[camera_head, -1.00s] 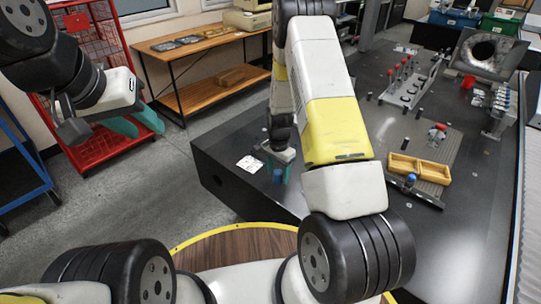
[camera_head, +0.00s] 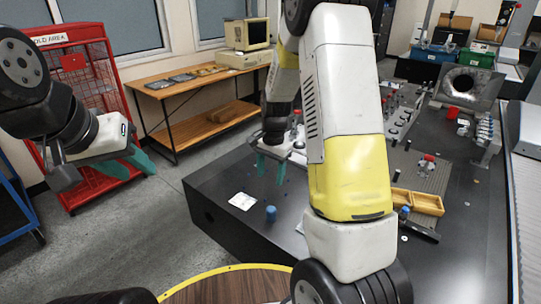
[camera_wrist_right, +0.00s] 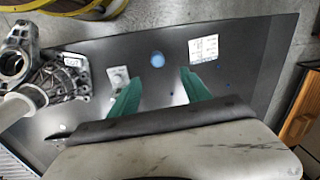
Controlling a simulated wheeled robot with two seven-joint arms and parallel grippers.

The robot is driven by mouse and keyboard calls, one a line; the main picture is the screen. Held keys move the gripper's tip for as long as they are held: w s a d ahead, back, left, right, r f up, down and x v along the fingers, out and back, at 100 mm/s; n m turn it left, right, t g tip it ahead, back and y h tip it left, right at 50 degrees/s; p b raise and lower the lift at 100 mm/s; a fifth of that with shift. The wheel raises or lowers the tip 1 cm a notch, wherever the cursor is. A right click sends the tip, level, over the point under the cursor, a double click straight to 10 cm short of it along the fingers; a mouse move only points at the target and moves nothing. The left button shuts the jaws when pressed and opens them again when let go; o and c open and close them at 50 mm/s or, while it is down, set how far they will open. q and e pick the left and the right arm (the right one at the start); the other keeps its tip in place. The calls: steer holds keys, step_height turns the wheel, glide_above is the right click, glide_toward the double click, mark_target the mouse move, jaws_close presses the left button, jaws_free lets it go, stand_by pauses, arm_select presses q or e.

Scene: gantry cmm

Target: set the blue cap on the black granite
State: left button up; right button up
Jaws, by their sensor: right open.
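A blue cap (camera_head: 270,213) stands on the black granite (camera_head: 330,262) near its front left, beside a white card (camera_head: 242,201). It also shows as a round blue top in the right wrist view (camera_wrist_right: 157,59), ahead of the fingertips and between their lines. My right gripper (camera_head: 270,168), with teal fingers, is open and empty above the granite, clear of the cap. Its fingers are apart in the right wrist view (camera_wrist_right: 160,82). My left gripper (camera_head: 132,163) hangs at the left over the floor, its teal fingers apart with nothing between them.
A second blue-topped piece (camera_head: 405,211) stands by a yellow tray (camera_head: 420,201) at the right. Fixtures with several pins stand further back. A metal casting (camera_wrist_right: 45,75) lies left in the right wrist view. A red rack (camera_head: 75,60) and wooden bench (camera_head: 200,80) stand behind.

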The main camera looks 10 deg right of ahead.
steer(key=s+a+r+n+t+y, duration=0.15)
steer(key=s+r, duration=0.25)
steer(key=r, duration=0.4)
steer(key=s+r+n+t, duration=0.1)
steer(key=s+r+n, duration=0.2)
steer(key=s+r, duration=0.35)
steer(key=s+r+n+t, duration=0.3)
steer(key=s+r+n, duration=0.2)
steer(key=s+r, duration=0.4)
steer(key=shift+s, duration=1.8)
steer(key=shift+a+n, duration=0.1)
steer(key=shift+n, duration=0.15)
steer(key=shift+c, duration=0.3)
